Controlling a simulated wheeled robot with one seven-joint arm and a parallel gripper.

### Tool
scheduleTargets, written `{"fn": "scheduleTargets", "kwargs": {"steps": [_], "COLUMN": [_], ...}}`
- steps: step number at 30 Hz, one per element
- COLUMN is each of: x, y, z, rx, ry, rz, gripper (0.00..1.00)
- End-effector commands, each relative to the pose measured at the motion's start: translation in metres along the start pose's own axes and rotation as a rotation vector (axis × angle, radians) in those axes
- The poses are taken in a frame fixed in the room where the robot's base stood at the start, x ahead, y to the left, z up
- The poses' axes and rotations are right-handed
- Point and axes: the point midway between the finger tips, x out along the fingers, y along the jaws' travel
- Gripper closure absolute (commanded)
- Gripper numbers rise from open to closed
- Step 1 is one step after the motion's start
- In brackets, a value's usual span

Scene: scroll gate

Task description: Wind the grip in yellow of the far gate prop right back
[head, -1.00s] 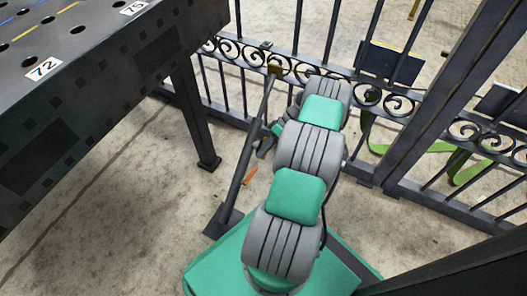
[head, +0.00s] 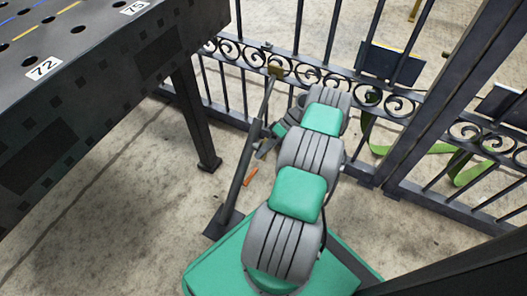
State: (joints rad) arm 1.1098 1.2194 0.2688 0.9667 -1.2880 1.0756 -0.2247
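The gate prop (head: 240,170) is a dark slanted bar. It runs from a foot plate on the floor up to a brownish-yellow bracket (head: 275,71) on the gate's scrolled band. I cannot make out a clearly yellow grip on it; the grip may be hidden behind my arm. A small orange piece (head: 250,177) shows just right of the bar, and I cannot tell whether it is joined to the prop. My gripper (head: 265,148) is close to the right side of the bar, mostly hidden by my wrist. Its fingers are too small to read, and contact is unclear.
A dark perforated table (head: 100,90) with number labels stands at the left, its leg (head: 195,115) near the prop. The iron gate (head: 335,72) spans the back, with a thick post (head: 455,95) at right. A green strap (head: 410,150) lies on the concrete beyond the gate.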

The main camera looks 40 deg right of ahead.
Motion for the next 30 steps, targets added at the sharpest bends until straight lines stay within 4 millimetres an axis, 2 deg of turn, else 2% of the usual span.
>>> {"fn": "scheduleTargets", "kwargs": {"steps": [3,11,16,19,20,21,22,28,29,30], "x": [-0.001,-0.004,-0.025,-0.032,-0.033,-0.036,-0.039,-0.051,-0.050,-0.050], "y": [0.000,-0.002,-0.025,-0.043,-0.049,-0.057,-0.063,-0.108,-0.114,-0.122], "z": [0.000,-0.002,-0.011,-0.006,-0.004,-0.002,0.000,0.017,0.021,0.026], "rx": [0.000,-0.001,-0.002,-0.001,-0.001,-0.001,-0.002,0.001,0.001,0.001], "ry": [0.000,0.000,0.000,0.001,0.000,-0.001,-0.001,-0.003,-0.002,-0.002], "rz": [0.001,0.003,0.004,0.002,0.001,0.001,0.001,-0.007,-0.008,-0.007], "gripper": [0.60,0.60,0.60,0.59,0.51,0.37,0.32,0.32,0.39,0.60]}}
